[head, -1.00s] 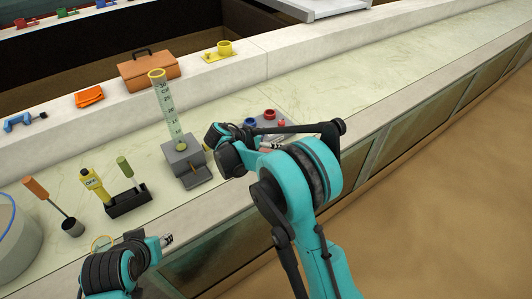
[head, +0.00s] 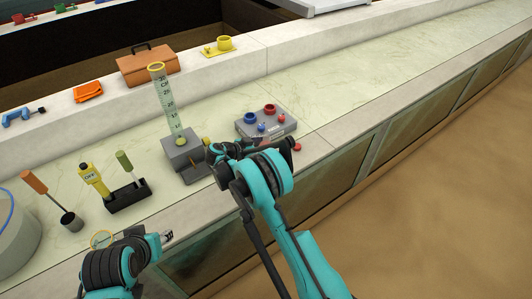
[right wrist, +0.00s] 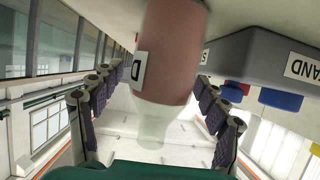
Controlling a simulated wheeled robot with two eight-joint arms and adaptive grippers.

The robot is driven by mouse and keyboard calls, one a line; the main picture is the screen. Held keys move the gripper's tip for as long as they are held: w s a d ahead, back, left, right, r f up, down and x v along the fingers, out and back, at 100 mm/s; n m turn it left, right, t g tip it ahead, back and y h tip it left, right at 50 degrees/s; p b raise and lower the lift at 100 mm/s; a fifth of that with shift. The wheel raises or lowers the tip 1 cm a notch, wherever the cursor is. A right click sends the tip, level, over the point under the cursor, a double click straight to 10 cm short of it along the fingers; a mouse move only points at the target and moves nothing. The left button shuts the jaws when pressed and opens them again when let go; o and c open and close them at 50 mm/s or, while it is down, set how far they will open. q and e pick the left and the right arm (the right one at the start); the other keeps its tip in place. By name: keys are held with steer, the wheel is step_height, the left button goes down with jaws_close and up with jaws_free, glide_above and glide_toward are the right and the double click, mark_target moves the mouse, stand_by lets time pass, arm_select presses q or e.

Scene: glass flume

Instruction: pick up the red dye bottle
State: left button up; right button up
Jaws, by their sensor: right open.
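The red dye bottle (right wrist: 170,50) fills the upper middle of the right wrist view, with a pale cap or nozzle (right wrist: 160,125) and part of a white label showing. My right gripper (right wrist: 155,85) is open, with one dark finger on each side of the bottle and gaps visible beside it. In the head view my right arm hides most of that hand. A small red piece (head: 297,146) shows beside the arm's dark end; I cannot tell if it belongs to the bottle.
A grey stand (head: 283,129) with blue and red rings is just behind my right arm; it also shows close beside the bottle in the wrist view (right wrist: 265,60). A measuring cylinder (head: 170,105) stands on a grey block to the left. The counter at right is clear.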

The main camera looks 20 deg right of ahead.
steer(key=shift+x, duration=1.2)
steer(key=c, duration=1.4)
steer(key=shift+c, duration=0.3)
